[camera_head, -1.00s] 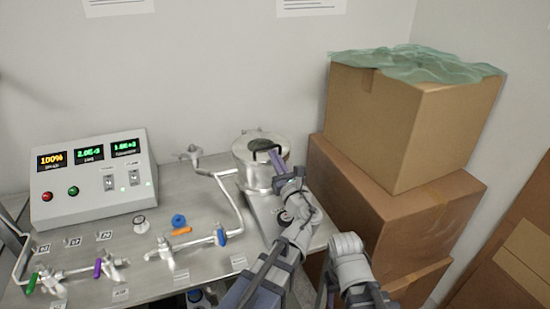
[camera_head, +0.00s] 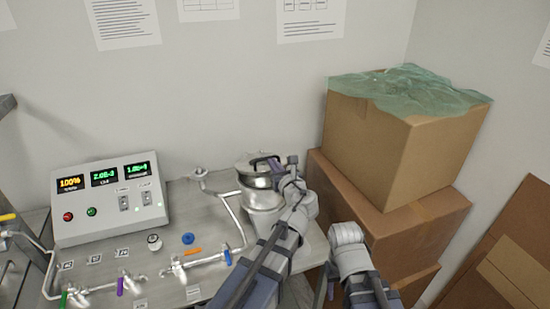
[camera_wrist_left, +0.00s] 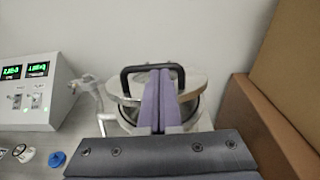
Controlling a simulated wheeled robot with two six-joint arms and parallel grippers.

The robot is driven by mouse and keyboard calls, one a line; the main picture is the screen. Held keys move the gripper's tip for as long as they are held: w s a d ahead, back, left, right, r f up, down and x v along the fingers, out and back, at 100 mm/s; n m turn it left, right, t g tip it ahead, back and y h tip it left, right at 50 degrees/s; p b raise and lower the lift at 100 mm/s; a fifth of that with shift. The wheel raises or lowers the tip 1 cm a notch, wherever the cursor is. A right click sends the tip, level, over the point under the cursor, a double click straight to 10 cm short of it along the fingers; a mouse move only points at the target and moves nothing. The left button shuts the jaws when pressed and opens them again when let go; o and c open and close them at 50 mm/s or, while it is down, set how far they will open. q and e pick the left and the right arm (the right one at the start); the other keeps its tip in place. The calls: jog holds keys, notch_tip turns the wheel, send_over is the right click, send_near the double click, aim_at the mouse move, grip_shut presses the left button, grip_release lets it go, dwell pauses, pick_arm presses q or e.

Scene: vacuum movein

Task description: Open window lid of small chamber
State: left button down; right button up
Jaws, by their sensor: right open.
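The small chamber (camera_head: 262,200) is a round metal vessel at the right end of the steel bench. Its round window lid (camera_head: 246,161) has a metal rim and a black handle (camera_wrist_left: 152,68). The lid is raised and tilted, with a dark gap between it and the chamber body. My left gripper (camera_head: 272,163) is at the handle. In the left wrist view its purple fingers (camera_wrist_left: 158,72) are close together on the handle bar and hide part of the lid. My right forearm shows at lower right, but its gripper is not visible.
A control box (camera_head: 108,197) with lit displays stands at the left of the bench (camera_head: 205,270). Pipes and valves with coloured handles (camera_head: 228,257) run along the front. Stacked cardboard boxes (camera_head: 400,150) stand close to the right of the chamber. The wall is behind.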

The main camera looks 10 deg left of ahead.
pick_arm(q)
jog(key=w+a+r+g+h+p, duration=0.1)
jog(key=w+a+r+p, duration=0.4)
jog(key=w+r+p, duration=0.1)
jog(key=w+a+r+g+h+p, duration=0.1)
jog(key=w+a+r+g+p, duration=0.1)
jog(key=w+a+r+p, duration=0.3)
jog(key=w+r+p, duration=0.1)
jog(key=w+p, duration=0.3)
jog(key=p, duration=0.2)
jog(key=shift+w+a, duration=0.2)
jog(key=shift+w, duration=0.05)
dwell(1.1)
